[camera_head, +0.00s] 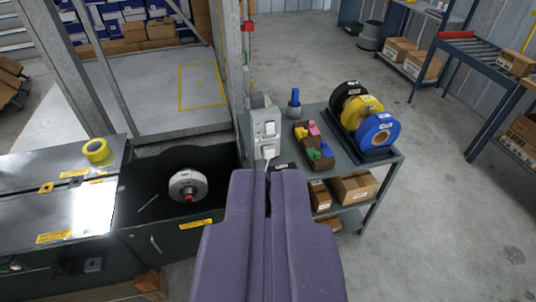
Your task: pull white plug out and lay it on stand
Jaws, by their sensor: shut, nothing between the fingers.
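The white plug (268,150) sits in the lower part of a light grey socket box (257,121) fixed to a metal post, in the middle of the view. A white switch or second plug shows above it; I cannot tell which. My purple gripper (268,173) points away from the camera, with its fingertips just below the plug in the picture. Its two fingers are shut with nothing held. I cannot tell whether the fingertips touch the plug; its lower end and cord are partly hidden. A grey shelved stand (345,166) is to the right of the box.
The stand's top holds black, yellow and blue rolls (379,132), a brown bin of coloured pieces (313,143) and a blue-topped container (294,102). A dark bench (150,190) with a round metal part (188,186) is left.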

